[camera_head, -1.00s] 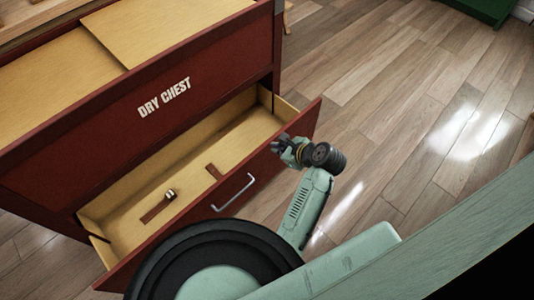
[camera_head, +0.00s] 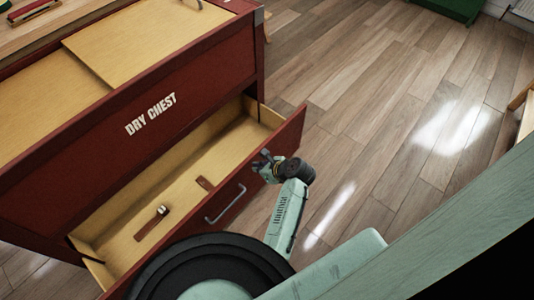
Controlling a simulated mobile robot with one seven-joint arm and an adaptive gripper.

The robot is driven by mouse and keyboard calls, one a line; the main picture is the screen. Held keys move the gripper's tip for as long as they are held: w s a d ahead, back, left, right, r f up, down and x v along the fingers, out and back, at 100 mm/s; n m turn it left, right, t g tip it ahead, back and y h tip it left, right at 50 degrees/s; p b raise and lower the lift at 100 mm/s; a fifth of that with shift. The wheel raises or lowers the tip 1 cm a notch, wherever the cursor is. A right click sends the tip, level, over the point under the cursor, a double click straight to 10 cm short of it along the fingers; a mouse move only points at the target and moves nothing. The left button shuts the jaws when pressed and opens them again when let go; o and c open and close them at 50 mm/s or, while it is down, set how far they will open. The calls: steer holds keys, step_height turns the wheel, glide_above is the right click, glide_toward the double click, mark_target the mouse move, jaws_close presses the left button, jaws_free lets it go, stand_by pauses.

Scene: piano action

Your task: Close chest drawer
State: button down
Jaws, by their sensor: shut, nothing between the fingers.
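The dark red chest (camera_head: 190,90), lettered "DRY CHEST", stands at the left in the head view. Its lower drawer (camera_head: 290,133) is pulled out, showing a pale wooden inside. The drawer front has a silver bar handle (camera_head: 225,204). My gripper (camera_head: 262,161) is shut and empty, at the top edge of the drawer front, to the right of the handle. I cannot tell whether it touches the drawer.
The wooden floor (camera_head: 400,110) to the right is clear. A green object (camera_head: 447,8) stands at the far back.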

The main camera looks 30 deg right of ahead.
steer(key=shift+w+a, duration=0.2)
steer(key=shift+w, duration=0.35)
steer(key=w+a, duration=0.4)
steer(key=w, duration=0.7)
steer(key=w+a, duration=0.4)
steer(key=w, duration=0.6)
steer(key=shift+w+p, duration=0.35)
steer(key=shift+p, duration=0.1)
